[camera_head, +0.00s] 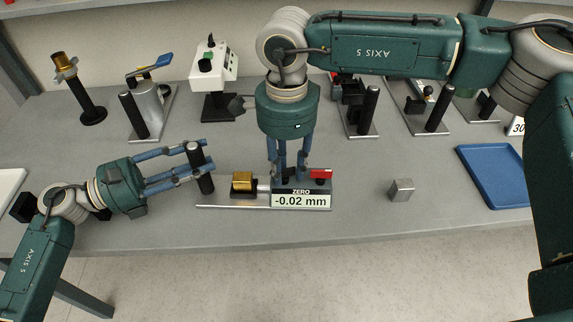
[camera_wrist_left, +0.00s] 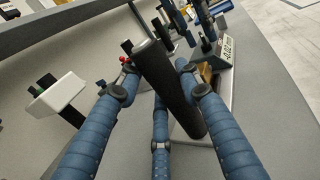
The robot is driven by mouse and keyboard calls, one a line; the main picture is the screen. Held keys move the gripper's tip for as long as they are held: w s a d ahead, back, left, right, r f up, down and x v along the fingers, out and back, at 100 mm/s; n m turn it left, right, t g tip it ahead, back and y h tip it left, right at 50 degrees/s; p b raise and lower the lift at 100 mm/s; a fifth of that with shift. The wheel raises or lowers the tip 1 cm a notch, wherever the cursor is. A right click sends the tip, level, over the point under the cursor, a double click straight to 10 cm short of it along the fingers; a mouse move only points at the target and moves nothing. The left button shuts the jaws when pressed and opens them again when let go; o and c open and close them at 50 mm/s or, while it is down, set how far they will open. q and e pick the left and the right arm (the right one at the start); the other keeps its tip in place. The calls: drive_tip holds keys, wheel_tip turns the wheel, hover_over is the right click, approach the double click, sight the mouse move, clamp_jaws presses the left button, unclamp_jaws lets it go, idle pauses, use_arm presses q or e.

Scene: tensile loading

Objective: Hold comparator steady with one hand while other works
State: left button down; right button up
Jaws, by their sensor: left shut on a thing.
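The comparator (camera_head: 300,198) sits near the table's front edge; its display reads "ZERO -0.02 mm". It has a brass block (camera_head: 243,182), a red part (camera_head: 320,174) and a thin base plate. A black upright handle (camera_head: 201,172) stands at the plate's left end. My left gripper (camera_head: 198,160) is shut on this handle; the left wrist view shows the black handle (camera_wrist_left: 172,88) between the blue fingers, with the display beyond it. My right gripper (camera_head: 288,172) points down just behind the display, fingertips at the comparator's top. Whether it grips anything there is unclear.
A small metal block (camera_head: 401,190) lies right of the comparator, and a blue tray (camera_head: 495,175) lies farther right. A brass-topped stand (camera_head: 78,90), a blue-levered fixture (camera_head: 150,100), a white device (camera_head: 212,68) and several black-handled fixtures line the back. Table is clear between block and tray.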

clamp_jaws()
drive_tip(key=shift+n, duration=0.3)
drive_tip(key=n, duration=0.4)
drive_tip(key=shift+w+n, duration=0.15)
drive_tip(key=shift+n, duration=1.45)
drive_tip(key=shift+r, duration=0.1)
unclamp_jaws()
